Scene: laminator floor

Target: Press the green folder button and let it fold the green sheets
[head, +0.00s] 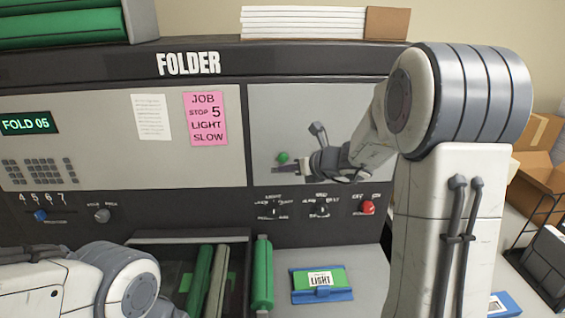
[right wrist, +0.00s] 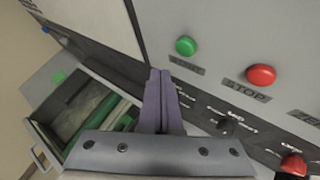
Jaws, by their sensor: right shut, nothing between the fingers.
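The green button (head: 283,158) sits on the grey panel of the folder machine (head: 320,110). It also shows in the right wrist view (right wrist: 186,46), above a label too blurred to read. My right gripper (head: 278,171) is shut and empty, its fingertips just below the button in the head view. In the right wrist view the closed fingers (right wrist: 160,75) end a little left of and below the button, and I cannot tell whether they touch the panel. Green pieces (head: 200,280) lie in the dark opening below. Only my left arm shows, at the lower left; its gripper is not visible.
A red button (right wrist: 261,75) marked STOP is right of the green one. A red knob (head: 367,207) and black knobs (head: 322,210) line the lower strip. The display (head: 27,123) reads FOLD 05. A LIGHT card (head: 320,281) lies below.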

